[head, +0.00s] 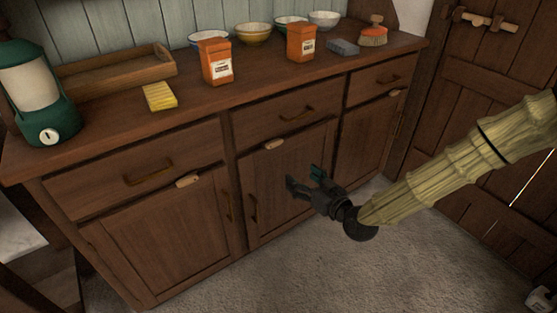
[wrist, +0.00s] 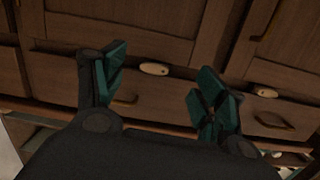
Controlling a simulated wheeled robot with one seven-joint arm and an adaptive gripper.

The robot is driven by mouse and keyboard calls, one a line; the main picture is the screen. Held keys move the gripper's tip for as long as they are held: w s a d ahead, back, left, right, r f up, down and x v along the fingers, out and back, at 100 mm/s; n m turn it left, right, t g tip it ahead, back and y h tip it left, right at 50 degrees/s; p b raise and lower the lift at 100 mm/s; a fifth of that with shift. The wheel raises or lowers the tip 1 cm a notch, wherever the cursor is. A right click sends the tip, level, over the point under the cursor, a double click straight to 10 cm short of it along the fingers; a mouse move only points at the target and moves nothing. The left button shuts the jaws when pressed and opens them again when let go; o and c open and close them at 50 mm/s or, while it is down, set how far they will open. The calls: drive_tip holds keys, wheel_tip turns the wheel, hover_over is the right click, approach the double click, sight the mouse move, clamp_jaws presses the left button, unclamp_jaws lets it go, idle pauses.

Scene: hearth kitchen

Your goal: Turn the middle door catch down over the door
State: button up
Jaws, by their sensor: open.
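The middle door catch (head: 275,143) is a small pale piece lying roughly level on the rail between the middle drawer and the middle door (head: 290,185). The door looks closed. In the wrist view, which shows the cabinet upside down, the catch (wrist: 154,68) appears between my fingers, farther off at the cabinet front. My gripper (head: 301,179) is open and empty, in front of the middle door, below and right of the catch in the head view. Its teal-padded fingers (wrist: 160,60) are spread wide. I see no contact with the catch.
Similar catches sit above the left door (head: 187,181) and right door (head: 396,92). A drawer pull (head: 296,112) and door pull (head: 253,208) stick out nearby. The countertop holds a lantern (head: 38,100), yellow sponge (head: 160,96), tins and bowls. The floor in front is clear.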

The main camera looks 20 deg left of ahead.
sight(276, 143)
drive_tip(key=shift+n+t+y, duration=0.3)
drive_tip(key=shift+n+y, duration=0.3)
drive_tip(key=shift+y, duration=0.1)
drive_tip(key=w+a+r+b, duration=0.1)
drive_tip(key=w+a, duration=0.2)
drive_tip(key=w+a+r+b, duration=0.1)
drive_tip(key=w+a, duration=0.2)
drive_tip(key=a, duration=0.1)
drive_tip(key=w+a+r+b, duration=0.1)
drive_tip(key=w+a, duration=0.2)
drive_tip(key=shift+a+r, duration=0.25)
drive_tip(key=shift+r, duration=0.05)
drive_tip(key=shift+s, duration=0.1)
drive_tip(key=shift+c, duration=0.2)
drive_tip(key=c, duration=1)
